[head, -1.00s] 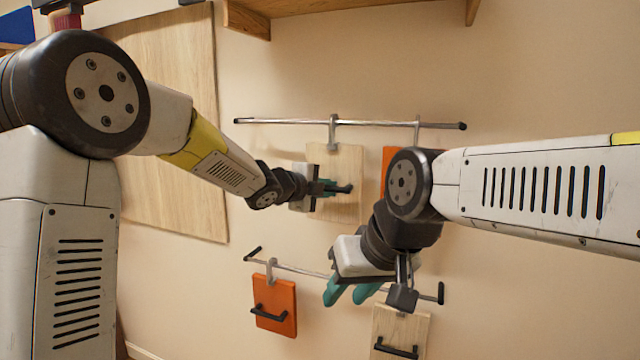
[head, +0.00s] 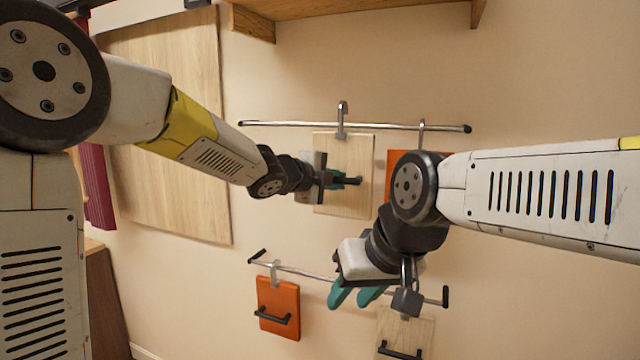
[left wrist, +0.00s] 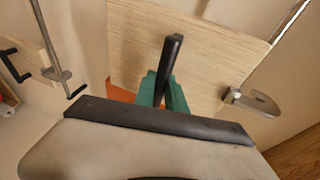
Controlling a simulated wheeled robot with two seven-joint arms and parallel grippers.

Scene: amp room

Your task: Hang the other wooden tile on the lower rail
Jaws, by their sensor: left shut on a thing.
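A wooden tile (head: 331,200) with a black bar handle is at the upper rail (head: 270,123). Its metal hook (head: 342,120) rises above the rail, with its curve clear of the bar. My left gripper (head: 340,180) is shut on the handle; in the left wrist view the teal fingers (left wrist: 170,92) clasp the bar, with the tile (left wrist: 215,50) behind. The lower rail (head: 310,273) carries an orange tile (head: 278,300) at left. Another wooden tile (head: 420,335) is at its right; its hook is mostly hidden. My right gripper (head: 355,298) is open and empty before the lower rail.
Another orange tile (head: 398,163) hangs on the upper rail, partly behind my right arm. A wooden shelf (head: 350,5) is above, and a large wood panel (head: 175,130) is at left. The lower rail's middle, between its two tiles, is free of tiles but partly covered by my right gripper.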

